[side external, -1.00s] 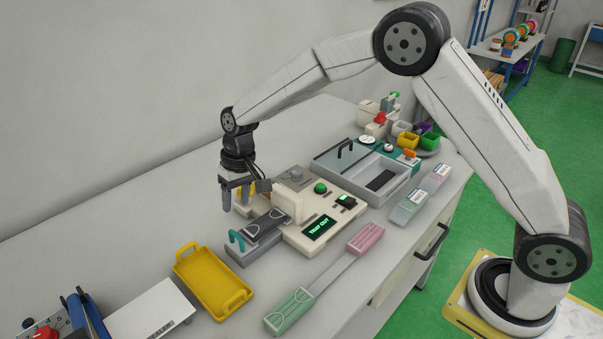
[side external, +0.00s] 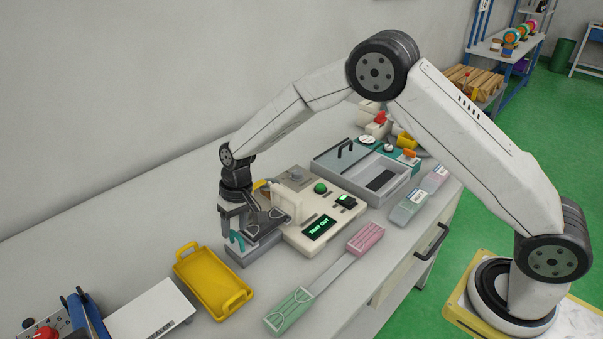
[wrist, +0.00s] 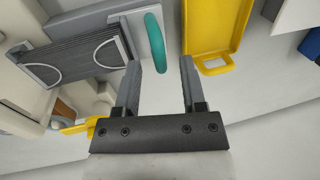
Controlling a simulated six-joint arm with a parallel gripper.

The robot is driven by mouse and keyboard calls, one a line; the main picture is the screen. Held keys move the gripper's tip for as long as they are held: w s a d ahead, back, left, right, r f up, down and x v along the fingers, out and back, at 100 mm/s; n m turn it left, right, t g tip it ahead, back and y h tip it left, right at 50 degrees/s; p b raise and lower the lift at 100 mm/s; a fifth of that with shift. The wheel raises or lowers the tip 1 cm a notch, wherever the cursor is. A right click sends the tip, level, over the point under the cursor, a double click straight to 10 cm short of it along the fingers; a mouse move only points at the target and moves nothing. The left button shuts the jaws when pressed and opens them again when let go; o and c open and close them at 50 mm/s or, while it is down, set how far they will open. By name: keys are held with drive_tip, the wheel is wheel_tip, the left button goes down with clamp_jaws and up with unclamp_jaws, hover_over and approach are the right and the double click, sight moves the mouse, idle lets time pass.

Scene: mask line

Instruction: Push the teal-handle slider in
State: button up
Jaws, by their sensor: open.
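The teal handle (wrist: 155,42) stands on the end of the grey slider (wrist: 85,58), which is out from the cream machine (side external: 313,215). In the side view the teal handle (side external: 237,238) shows at the slider's left end, partly behind my gripper (side external: 238,222). In the wrist view my gripper (wrist: 160,85) is open and empty.
A yellow tray (side external: 213,285) lies left of the slider, with a white plate (side external: 150,315) beyond it.

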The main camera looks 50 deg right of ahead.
drive_tip(key=shift+f, duration=0.35)
clamp_jaws()
idle(1.3)
